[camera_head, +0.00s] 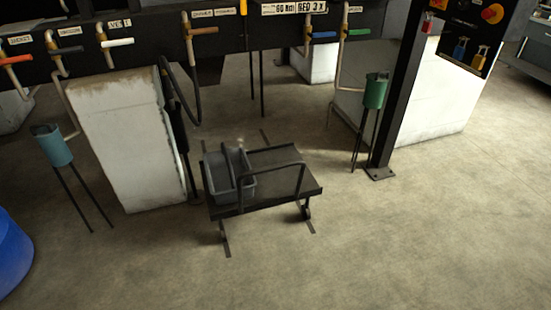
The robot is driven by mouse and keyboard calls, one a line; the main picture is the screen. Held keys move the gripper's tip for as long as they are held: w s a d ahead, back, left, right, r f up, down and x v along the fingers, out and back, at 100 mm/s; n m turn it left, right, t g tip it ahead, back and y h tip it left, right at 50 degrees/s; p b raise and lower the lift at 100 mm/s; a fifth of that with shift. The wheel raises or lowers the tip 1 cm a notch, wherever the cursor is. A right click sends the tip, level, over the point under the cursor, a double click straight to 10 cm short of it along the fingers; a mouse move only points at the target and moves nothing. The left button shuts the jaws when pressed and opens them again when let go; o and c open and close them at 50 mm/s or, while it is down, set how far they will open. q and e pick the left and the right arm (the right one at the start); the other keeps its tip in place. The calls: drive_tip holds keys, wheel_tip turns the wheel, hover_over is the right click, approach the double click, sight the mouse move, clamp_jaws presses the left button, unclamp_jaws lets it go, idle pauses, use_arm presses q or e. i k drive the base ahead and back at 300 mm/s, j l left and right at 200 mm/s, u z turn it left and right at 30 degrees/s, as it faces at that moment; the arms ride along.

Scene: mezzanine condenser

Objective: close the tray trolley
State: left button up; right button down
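The tray trolley (285,189) stands on the floor in the middle of the head view. It is a low, dark, flat-topped cart on thin legs, with a bent tube handle (270,170) across its near side. A grey bin-like tray (217,180) sits on the left half of its top, with a grey upright divider or flap at its right side. I cannot tell whether that part is hinged. The right half of the top looks bare. Neither of my grippers is in view.
White plinths (128,140) stand behind and left, and another (430,95) to the right. A dark post (400,90) is right of the trolley. A blue drum (10,255) is lower left. The near floor is clear.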

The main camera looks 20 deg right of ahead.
sight(282, 177)
drive_tip(key=i+l, duration=0.2)
drive_tip(key=i, duration=0.3)
drive_tip(key=i+l, duration=0.2)
drive_tip(key=i, duration=0.25)
